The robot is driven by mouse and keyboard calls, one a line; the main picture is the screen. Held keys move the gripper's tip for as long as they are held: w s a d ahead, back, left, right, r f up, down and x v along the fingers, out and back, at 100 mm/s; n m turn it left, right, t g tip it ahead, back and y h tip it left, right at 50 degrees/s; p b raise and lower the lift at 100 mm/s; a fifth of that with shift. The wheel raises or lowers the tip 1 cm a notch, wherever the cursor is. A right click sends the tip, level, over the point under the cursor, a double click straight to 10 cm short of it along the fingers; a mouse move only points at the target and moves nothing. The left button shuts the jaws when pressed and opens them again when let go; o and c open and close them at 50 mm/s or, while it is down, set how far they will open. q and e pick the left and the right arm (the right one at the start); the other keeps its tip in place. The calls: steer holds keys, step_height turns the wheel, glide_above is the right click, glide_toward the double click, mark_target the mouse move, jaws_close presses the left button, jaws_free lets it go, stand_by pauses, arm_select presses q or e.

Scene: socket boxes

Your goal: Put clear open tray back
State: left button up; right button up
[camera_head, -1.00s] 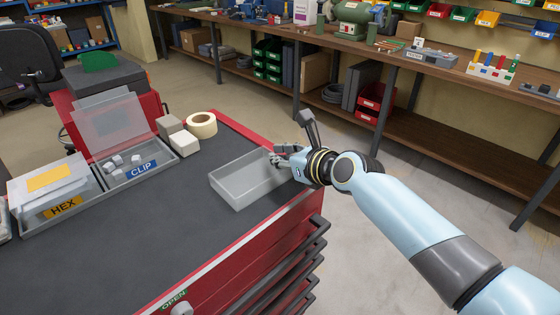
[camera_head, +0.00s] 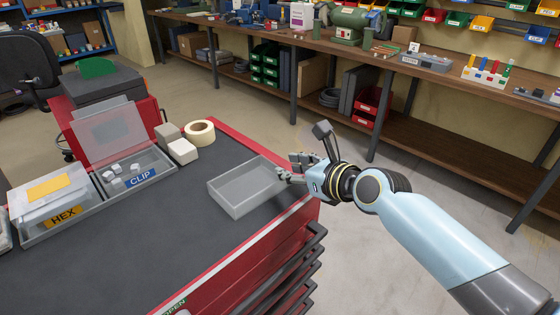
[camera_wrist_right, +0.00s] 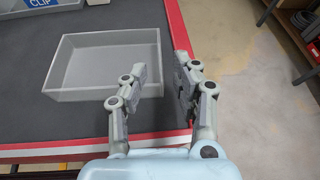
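The clear open tray (camera_head: 240,209) is a shallow, empty, see-through box lying flat on the dark top of the red tool cabinet, near its right edge. My right gripper (camera_head: 286,167) is at the tray's right end, with its fingers apart and nothing held. In the right wrist view the tray (camera_wrist_right: 100,94) lies left of centre, and its right wall shows in the gap between the open fingers (camera_wrist_right: 162,76). The left finger covers part of the tray's near right corner. I cannot tell whether a finger touches the tray. My left gripper is not in view.
A box labelled CLIP (camera_head: 158,187) with its lid raised and a box labelled HEX (camera_head: 72,232) stand at the left. Pale blocks (camera_head: 182,151) and a tape roll (camera_head: 200,132) are behind the tray. The cabinet top (camera_head: 140,255) in front is clear.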

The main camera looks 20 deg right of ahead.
steer(key=p+v, duration=0.1)
steer(key=v, duration=0.5)
steer(key=shift+s+r, duration=0.15)
steer(key=shift+s, duration=0.15)
